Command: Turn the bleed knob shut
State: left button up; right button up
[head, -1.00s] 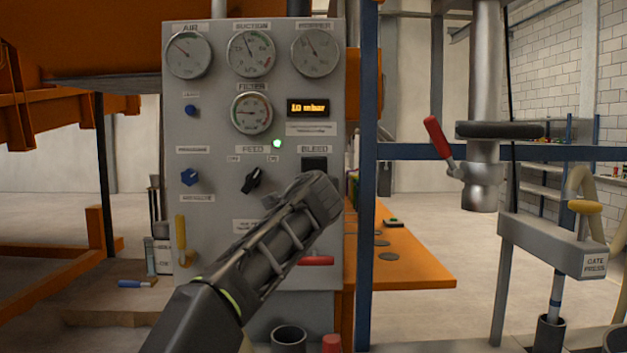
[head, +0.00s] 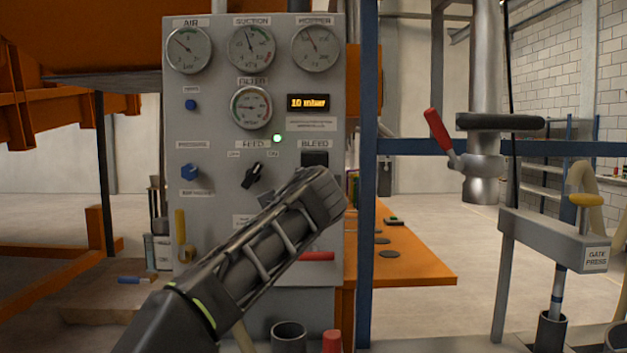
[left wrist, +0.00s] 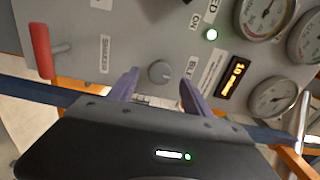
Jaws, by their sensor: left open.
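The bleed knob (left wrist: 160,72) is a small round grey knob on the panel, seen in the left wrist view near the BLEED label. My left gripper (left wrist: 159,79) is open, with one finger on each side of the knob in that view. I cannot tell whether either finger touches it. In the head view, my left gripper (head: 325,190) is in front of the panel (head: 215,130), below the BLEED label (head: 314,144), and the knob is hidden behind it. My right gripper is not in view.
A black feed knob (head: 253,175) and a blue pressure knob (head: 190,172) are left of my gripper. A red handle (head: 317,257) sits below it. A blue post (head: 367,100) stands just right of the panel. An orange bench (head: 415,262) lies behind.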

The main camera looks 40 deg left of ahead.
pick_arm(q)
jog(key=v, duration=0.3)
jog(key=shift+s+d, duration=0.15)
jog(key=shift+s, duration=0.05)
jog(key=shift+f, duration=0.1)
dwell(0.3)
